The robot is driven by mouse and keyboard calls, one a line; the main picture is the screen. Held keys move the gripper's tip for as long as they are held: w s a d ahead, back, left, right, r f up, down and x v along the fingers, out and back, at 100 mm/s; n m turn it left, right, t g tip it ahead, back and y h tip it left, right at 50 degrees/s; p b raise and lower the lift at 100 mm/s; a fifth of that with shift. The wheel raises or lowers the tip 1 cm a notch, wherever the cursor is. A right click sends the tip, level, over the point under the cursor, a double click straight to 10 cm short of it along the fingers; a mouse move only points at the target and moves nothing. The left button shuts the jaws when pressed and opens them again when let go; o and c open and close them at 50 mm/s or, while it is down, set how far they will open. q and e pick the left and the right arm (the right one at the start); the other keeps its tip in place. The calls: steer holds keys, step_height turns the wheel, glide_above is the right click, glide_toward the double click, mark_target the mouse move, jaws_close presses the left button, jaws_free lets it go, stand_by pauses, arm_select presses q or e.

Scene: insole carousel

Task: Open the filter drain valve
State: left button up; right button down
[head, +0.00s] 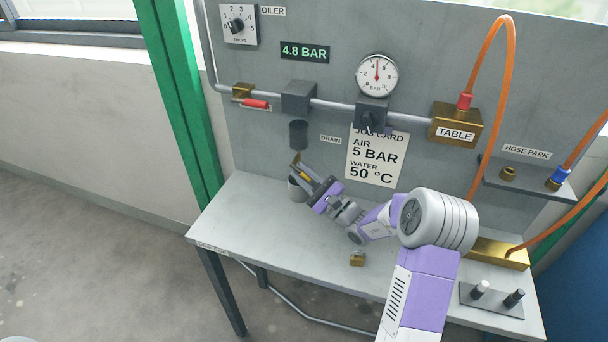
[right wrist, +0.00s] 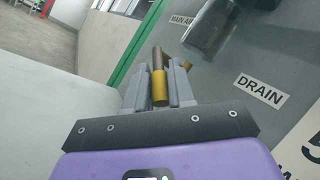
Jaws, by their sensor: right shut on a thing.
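The filter (head: 298,97) is a dark block on the air pipe, with a dark bowl (head: 298,135) hanging below it. A brass drain valve (head: 296,158) is under the bowl, left of the DRAIN label (head: 331,139). My right gripper (head: 304,175) reaches up to it from the lower right. The dark bowl (right wrist: 212,30) is above and to the right there. I cannot tell how far the handle is turned. My left gripper is out of view.
A small brass part (head: 357,258) lies on the bench. The red-handled valve (head: 254,103), gauge (head: 377,76) and job card (head: 376,158) are on the panel. The bench's left end is clear.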

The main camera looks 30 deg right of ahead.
steer(key=c, duration=1.1)
jaws_free()
steer(key=shift+o, duration=0.2)
steer(key=shift+s, duration=0.1)
steer(key=p+v, duration=0.1)
steer(key=v, duration=0.6)
steer(key=shift+s+d+f, duration=0.15)
steer(key=shift+s, duration=0.05)
